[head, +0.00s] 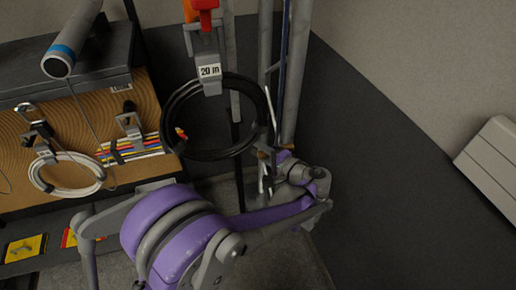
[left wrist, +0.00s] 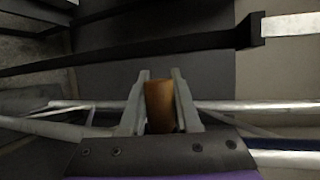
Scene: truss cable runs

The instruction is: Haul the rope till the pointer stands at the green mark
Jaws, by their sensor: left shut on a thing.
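My left gripper (head: 268,166) is beside the upright poles, right of the black cable coil. In the left wrist view its two fingers (left wrist: 161,76) are shut on a short brown cylinder (left wrist: 160,106), which looks like a grip on the rope. A thin dark blue line (head: 283,52), perhaps the rope, runs up along the poles; its join to the brown piece is hidden. I cannot make out the pointer or the green mark in either view. My right gripper is not in view.
Grey poles (head: 297,65) stand close behind my left gripper. A black cable coil (head: 185,150) hangs under a "20 in" tag (head: 210,72). A wooden board (head: 85,120) with a white cable coil (head: 42,184) is at left.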

